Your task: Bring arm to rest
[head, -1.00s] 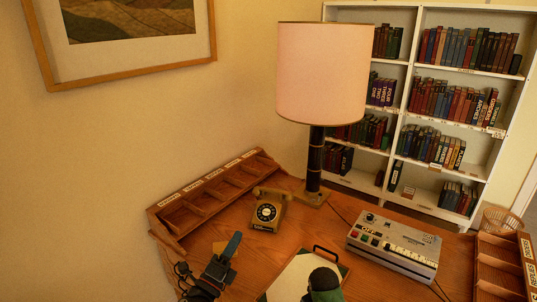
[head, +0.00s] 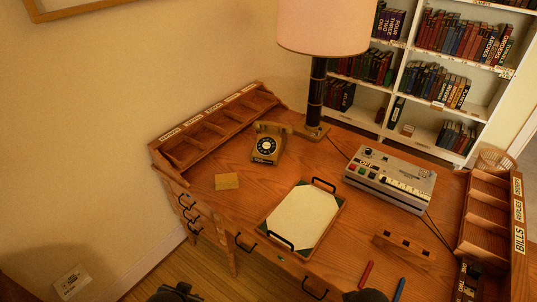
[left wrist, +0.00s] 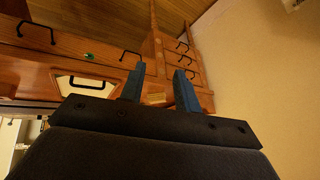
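My left gripper shows in the left wrist view (left wrist: 158,88) with its two blue fingers apart and nothing between them. It is in front of the desk's drawer side. In the head view only a dark part of my left arm shows at the bottom edge, low in front of the wooden desk (head: 350,155). A dark rounded shape, probably part of my right arm, shows at the bottom edge right of the middle. My right gripper's fingers are not seen.
A tray with paper (head: 336,203), a rotary phone (head: 268,143), a small wooden block (head: 227,181), a lamp (head: 316,92), a grey button machine (head: 390,178), a red stick (head: 366,274) and a blue stick (head: 399,289) are on the desk. Floor shows at left front.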

